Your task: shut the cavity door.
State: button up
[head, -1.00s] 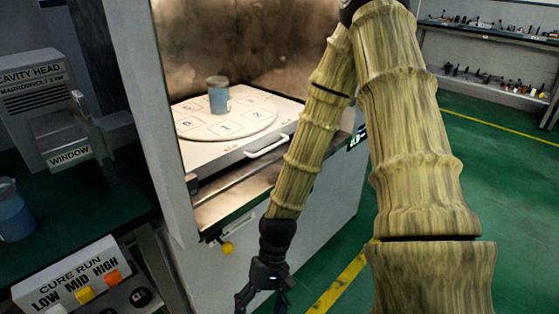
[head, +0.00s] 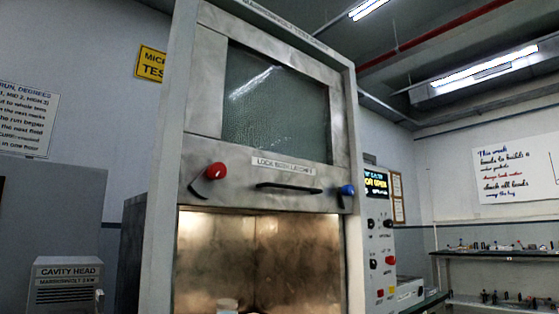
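The cavity door (head: 275,110) is a grey metal panel with a meshed window, raised high in the frame of the cabinet. A dark bar handle (head: 288,186) sits on its lower edge under a label about locking latches. A red-knobbed latch (head: 214,172) is left of the handle and a blue-knobbed latch (head: 347,191) is right of it. Below the door the lit cavity (head: 258,260) stands open. The pale top of a container (head: 228,304) shows at the bottom edge. My gripper is out of view.
A control panel (head: 382,240) with knobs and a lit display (head: 377,184) is on the cabinet's right side; the display text is partly legible as open. The cavity head unit (head: 68,285) stands at lower left. Shelves (head: 495,265) line the far right wall.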

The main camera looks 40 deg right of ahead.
aim_at(255, 179)
jog(key=k, duration=0.35)
jog(key=z, duration=0.65)
jog(key=i, duration=1.6)
jog(key=z, duration=0.7)
